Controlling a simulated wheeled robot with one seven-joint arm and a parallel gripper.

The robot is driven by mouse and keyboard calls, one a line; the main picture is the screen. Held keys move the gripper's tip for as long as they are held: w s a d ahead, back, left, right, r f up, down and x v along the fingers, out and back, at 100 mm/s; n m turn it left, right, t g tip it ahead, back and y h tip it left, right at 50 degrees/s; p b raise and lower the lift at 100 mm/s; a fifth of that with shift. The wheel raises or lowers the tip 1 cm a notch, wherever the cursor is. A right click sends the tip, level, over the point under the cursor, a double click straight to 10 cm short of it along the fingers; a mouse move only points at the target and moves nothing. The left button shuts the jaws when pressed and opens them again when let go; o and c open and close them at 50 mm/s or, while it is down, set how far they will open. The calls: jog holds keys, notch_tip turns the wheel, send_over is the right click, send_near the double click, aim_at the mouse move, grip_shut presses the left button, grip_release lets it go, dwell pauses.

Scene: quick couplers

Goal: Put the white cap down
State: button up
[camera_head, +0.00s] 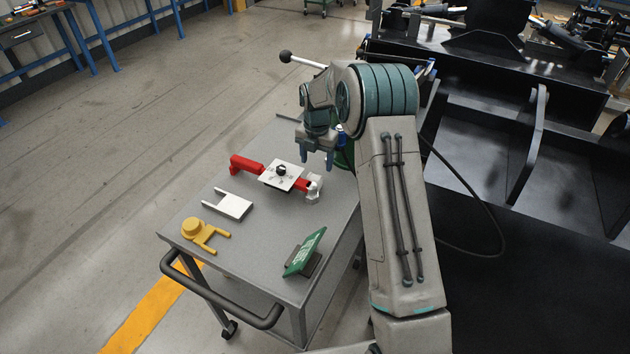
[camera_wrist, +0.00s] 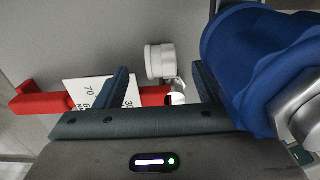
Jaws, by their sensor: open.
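The white cap (camera_head: 314,190) is on the grey cart top (camera_head: 262,262), by the right end of a red bar (camera_head: 246,165). In the wrist view the white cap (camera_wrist: 160,61) shows as a short ribbed cylinder with a small white part beside the red bar's end. My gripper (camera_head: 318,160) is open and empty, pointing down above and just behind the cap. In the wrist view the cap appears between the fingertips of my gripper (camera_wrist: 162,82), apart from both fingers. I cannot tell the exact height gap.
A white plate (camera_head: 275,180) with a black knob lies across the red bar. A large blue part (camera_wrist: 255,55) is close to the right finger.

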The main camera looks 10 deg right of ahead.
aim_at(317, 176)
jog(key=shift+d+f+p, duration=0.1)
jog(key=shift+f+p, duration=0.95)
jog(key=shift+f, duration=2.55)
jog(key=c, duration=1.1)
jog(key=shift+c, duration=0.2)
